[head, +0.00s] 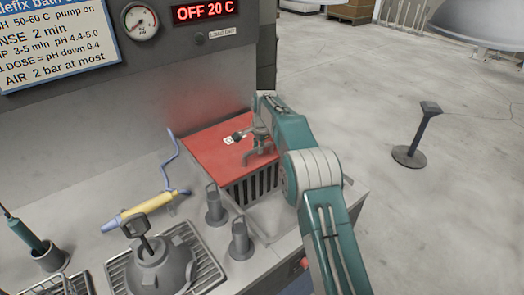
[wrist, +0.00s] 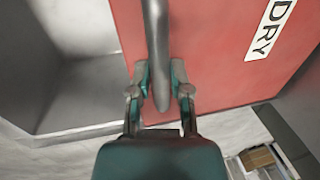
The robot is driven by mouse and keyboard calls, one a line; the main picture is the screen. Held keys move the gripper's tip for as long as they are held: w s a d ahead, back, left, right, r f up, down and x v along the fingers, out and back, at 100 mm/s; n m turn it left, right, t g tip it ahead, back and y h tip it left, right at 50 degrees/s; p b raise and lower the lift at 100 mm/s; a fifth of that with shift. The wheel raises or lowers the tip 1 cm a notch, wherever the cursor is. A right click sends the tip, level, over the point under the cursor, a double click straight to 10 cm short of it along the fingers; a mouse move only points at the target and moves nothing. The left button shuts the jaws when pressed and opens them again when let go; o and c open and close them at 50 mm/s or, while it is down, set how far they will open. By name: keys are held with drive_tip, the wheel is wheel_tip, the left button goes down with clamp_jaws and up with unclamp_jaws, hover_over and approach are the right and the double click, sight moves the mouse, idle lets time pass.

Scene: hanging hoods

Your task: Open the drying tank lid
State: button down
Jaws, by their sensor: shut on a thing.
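The drying tank lid (head: 205,140) is a red panel at the right end of the counter in the head view. It also fills much of the wrist view (wrist: 215,75), with a white DRY label (wrist: 270,28). The lid lies about flat over a tank with a dark slotted front (head: 252,187); I cannot tell whether it is slightly raised. My gripper (head: 248,138) is over the lid's right part, partly hidden by my arm. In the wrist view my gripper (wrist: 161,78) is shut on a grey bar-like handle (wrist: 156,25), one finger on each side.
Two grey knobbed posts (head: 215,205) stand before the tank. A yellow tool with a blue hose (head: 145,209) and a grey lidded pot (head: 160,268) are left of them. A control panel (head: 205,12) is above. Open floor with a thin stand (head: 410,155) is at right.

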drive_tip(key=shift+w+a+f, duration=0.2)
drive_tip(key=shift+w, duration=0.05)
idle(0.3)
drive_tip(key=c, duration=0.6)
unclamp_jaws()
drive_tip(key=shift+o, duration=0.2)
drive_tip(key=shift+r, duration=0.1)
drive_tip(key=shift+r, duration=0.1)
wheel_tip(320, 180, up, 12)
drive_tip(key=s+d, duration=0.1)
drive_tip(key=shift+s+f, duration=0.25)
drive_tip(key=shift+s, duration=0.05)
drive_tip(key=shift+d, duration=0.1)
